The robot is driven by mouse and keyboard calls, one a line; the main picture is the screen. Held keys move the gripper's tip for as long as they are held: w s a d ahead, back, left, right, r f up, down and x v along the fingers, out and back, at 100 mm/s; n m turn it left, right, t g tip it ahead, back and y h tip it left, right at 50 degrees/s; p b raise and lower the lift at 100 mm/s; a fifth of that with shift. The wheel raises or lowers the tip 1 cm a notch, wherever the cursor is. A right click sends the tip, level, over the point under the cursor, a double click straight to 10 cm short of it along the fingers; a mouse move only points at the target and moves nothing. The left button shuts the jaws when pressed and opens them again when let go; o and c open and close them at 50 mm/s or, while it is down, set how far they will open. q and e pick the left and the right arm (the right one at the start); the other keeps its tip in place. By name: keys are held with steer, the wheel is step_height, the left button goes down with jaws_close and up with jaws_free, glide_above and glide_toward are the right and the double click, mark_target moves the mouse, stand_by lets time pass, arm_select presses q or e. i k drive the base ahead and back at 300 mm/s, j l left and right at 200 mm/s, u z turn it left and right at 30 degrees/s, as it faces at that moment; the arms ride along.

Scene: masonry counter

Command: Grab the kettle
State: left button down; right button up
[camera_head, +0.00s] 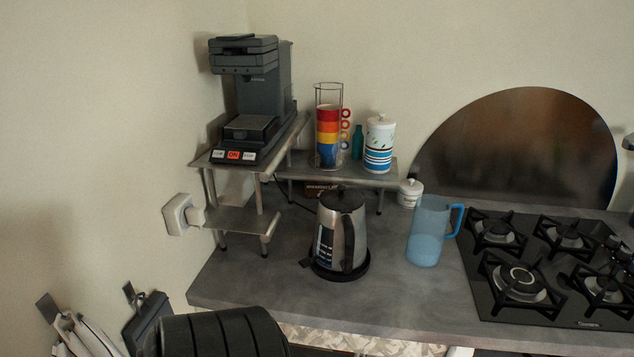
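The kettle (342,232) is brushed steel with a black lid, a dark side panel and a black handle facing the front right. It stands upright on a round black base (340,275) on the grey counter, left of the blue jug. Neither of my grippers can be made out in the head view, and nothing is holding the kettle.
A translucent blue jug (427,232) stands right of the kettle, beside a gas hob (550,262). Behind are a metal shelf (372,172) with stacked mugs (328,135) and a canister (379,145). A coffee machine (256,90) stands left. Counter before the kettle is clear.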

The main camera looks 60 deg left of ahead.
mark_target(339, 242)
steer(key=k+u, duration=0.1)
steer(key=u, duration=1.4)
